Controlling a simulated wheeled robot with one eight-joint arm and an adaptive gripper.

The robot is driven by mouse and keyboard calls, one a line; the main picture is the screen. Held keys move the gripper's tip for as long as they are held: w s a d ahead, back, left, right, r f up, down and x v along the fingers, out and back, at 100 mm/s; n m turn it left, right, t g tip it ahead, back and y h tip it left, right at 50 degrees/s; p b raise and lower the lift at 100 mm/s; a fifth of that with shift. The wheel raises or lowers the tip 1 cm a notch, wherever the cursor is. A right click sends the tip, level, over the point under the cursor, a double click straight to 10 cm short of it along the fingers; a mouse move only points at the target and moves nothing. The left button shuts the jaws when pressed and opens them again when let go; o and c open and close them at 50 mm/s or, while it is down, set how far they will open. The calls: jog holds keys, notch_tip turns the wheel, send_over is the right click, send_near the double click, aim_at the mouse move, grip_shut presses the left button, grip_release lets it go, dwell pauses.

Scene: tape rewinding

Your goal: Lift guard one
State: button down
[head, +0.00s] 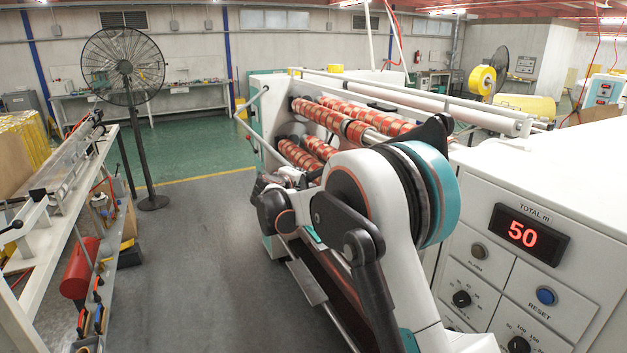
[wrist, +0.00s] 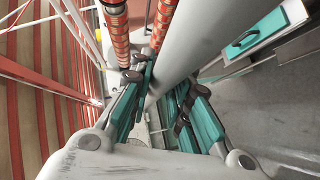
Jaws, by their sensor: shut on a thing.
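A thick light-grey tube (wrist: 196,42), which looks like the guard bar, runs between the teal-and-dark fingers of my gripper (wrist: 160,86) in the wrist view. The fingers are closed on it from both sides. In the head view my gripper (head: 287,179) is at the near side of the rewinding machine (head: 265,92), beside the red-and-gold rolls (head: 330,118); my arm partly hides it. I cannot tell in the head view which part of the guard it holds. A slim bar (head: 307,281) shows low at the machine's front.
A control panel reads 50 on its red display (head: 522,235) at right. A pedestal fan (head: 125,67) stands at the back left. A white workbench (head: 48,205) with tools runs along the left. The grey floor (head: 205,255) between bench and machine is clear.

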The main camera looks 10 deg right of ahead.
jog(key=a+r+m+g+y+p, duration=0.1)
jog(key=r+m+y+p, duration=0.1)
jog(key=r+p, duration=0.4)
jog(key=a+r+m+g+y+p, duration=0.2)
jog(key=r+p, duration=0.5)
jog(key=r, duration=0.9)
jog(key=shift+s+r+g+y, duration=0.3)
jog(key=shift+s+r+y, duration=0.15)
jog(key=shift+y, duration=0.45)
jog(key=c, duration=1.5)
grip_release()
jog(key=shift+r, duration=0.1)
jog(key=v, duration=1.1)
jog(key=shift+s+r, duration=0.2)
jog(key=shift+s, duration=0.15)
